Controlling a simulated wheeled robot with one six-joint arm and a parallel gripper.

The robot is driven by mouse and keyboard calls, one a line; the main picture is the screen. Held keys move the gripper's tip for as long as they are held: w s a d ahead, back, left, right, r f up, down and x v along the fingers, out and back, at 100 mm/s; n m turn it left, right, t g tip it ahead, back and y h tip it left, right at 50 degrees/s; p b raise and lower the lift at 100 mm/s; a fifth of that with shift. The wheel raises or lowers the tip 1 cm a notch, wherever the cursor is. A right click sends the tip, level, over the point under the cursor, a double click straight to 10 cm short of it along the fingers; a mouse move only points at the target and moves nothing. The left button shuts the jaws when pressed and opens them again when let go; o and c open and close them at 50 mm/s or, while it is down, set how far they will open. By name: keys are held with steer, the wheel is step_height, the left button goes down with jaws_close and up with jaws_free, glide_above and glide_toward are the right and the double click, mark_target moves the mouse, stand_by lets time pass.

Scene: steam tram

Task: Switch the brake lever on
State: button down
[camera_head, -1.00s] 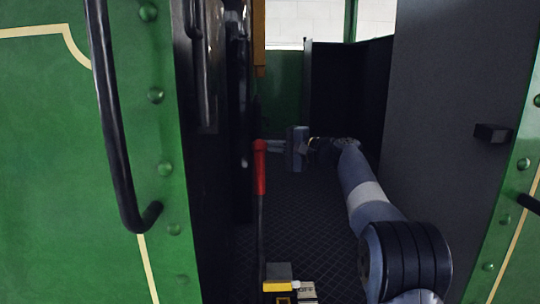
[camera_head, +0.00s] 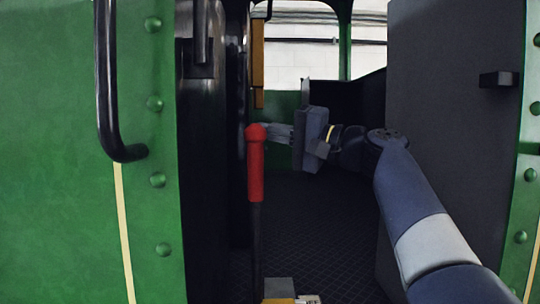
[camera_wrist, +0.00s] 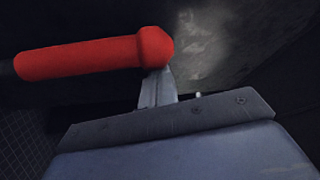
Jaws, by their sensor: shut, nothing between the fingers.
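The brake lever has a red handle (camera_head: 256,165) on a dark rod (camera_head: 256,240) and stands nearly upright in the doorway in the head view. Its rod goes down to a yellow and grey base at the bottom edge. My gripper (camera_head: 270,133) reaches in from the right. Its fingers are shut and empty, at the height of the handle's rounded top. In the wrist view the red handle (camera_wrist: 85,56) lies across the upper left, and the fingertips (camera_wrist: 157,85) are close beside its knob end. I cannot tell whether they touch it.
A green panel with a black handrail (camera_head: 110,90) is on the left. A dark grey panel (camera_head: 450,130) with a small black block stands on the right. The dark patterned floor (camera_head: 310,240) is clear behind the lever.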

steer(key=s+f+n+y+b, duration=0.2)
steer(key=s+f+n+b, duration=0.1)
steer(key=s+b, duration=0.8)
steer(key=shift+s+a+f+n+g, duration=0.2)
steer(key=shift+s+n+g, duration=0.25)
steer(key=shift+s, duration=0.7)
steer(key=shift+f, duration=0.15)
steer(key=shift+d+b, duration=0.1)
steer(key=shift+b, duration=0.2)
steer(key=s+d+f+t, duration=0.1)
steer(key=s+d+f, duration=0.1)
steer(key=d, duration=0.7)
steer(key=shift+s+d+f+m, duration=0.25)
steer(key=shift+s+d+m, duration=0.15)
steer(key=shift+s, duration=0.3)
